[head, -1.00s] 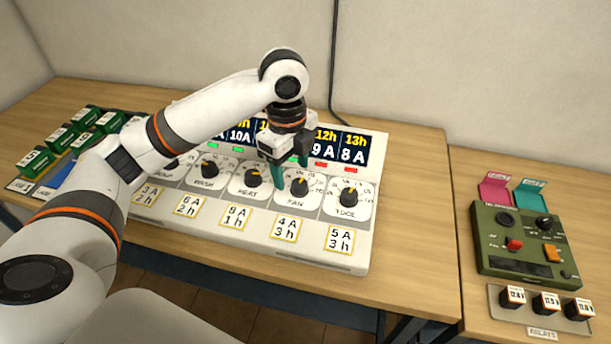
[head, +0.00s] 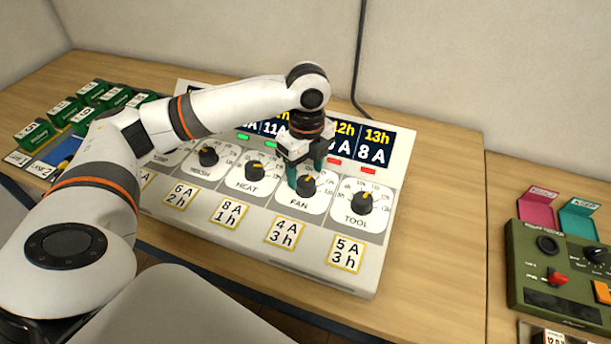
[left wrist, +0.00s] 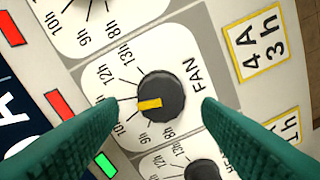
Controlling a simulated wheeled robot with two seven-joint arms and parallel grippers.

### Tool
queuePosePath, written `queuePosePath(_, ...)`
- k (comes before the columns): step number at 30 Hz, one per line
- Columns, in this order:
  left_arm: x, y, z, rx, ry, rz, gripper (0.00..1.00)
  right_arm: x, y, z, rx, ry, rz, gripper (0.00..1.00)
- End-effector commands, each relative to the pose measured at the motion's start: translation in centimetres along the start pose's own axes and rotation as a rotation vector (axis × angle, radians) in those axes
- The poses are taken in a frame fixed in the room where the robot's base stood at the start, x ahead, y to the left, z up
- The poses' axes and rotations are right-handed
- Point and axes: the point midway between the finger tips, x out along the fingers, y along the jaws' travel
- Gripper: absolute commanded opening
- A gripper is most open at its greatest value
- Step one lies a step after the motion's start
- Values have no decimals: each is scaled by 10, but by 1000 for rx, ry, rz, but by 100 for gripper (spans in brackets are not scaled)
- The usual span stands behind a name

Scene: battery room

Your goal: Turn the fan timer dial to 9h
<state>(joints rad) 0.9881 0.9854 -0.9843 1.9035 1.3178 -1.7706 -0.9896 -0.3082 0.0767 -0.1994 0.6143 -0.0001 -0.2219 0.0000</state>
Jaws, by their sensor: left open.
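The fan dial (head: 306,186) is a black round knob with a yellow pointer, on a white plate marked FAN on the sloped panel (head: 190,216). In the left wrist view the fan dial (left wrist: 163,97) has its pointer toward the left and slightly down, between the 12h and 10h labels and nearer 10h. The 9h label (left wrist: 145,140) shows below it. My left gripper (head: 305,174) is open, its green fingertips on either side of the fan dial. The left wrist view shows space between the fingers (left wrist: 155,115) and the knob. My right gripper is out of view.
The tool dial (head: 362,202) is just right of the fan dial, the heat dial (head: 254,171) just left. A display (head: 374,149) stands behind. Green blocks (head: 36,132) are at far left and a green device (head: 560,265) at right.

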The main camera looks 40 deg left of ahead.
Motion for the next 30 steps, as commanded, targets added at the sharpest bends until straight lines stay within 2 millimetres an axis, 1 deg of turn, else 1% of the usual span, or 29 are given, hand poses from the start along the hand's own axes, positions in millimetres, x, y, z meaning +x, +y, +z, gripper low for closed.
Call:
queuePosePath(1,8,-1,0,-1,0,-4,59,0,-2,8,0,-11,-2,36)
queuePosePath(3,15,0,0,-1,0,-2,59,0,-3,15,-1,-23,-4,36)
queuePosePath(5,20,0,0,-1,1,-2,59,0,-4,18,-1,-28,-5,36)
queuePosePath(9,26,0,0,0,0,0,59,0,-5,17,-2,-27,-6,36)
queuePosePath(16,26,0,0,0,0,0,59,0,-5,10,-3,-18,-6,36)
queuePosePath(17,26,0,0,0,0,0,56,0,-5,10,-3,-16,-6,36)
queuePosePath(24,26,0,0,0,0,0,16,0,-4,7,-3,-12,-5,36)
queuePosePath(25,26,0,0,0,0,0,14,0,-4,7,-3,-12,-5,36)
queuePosePath(30,24,0,0,-9,0,-1,14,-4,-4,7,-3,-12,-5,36)
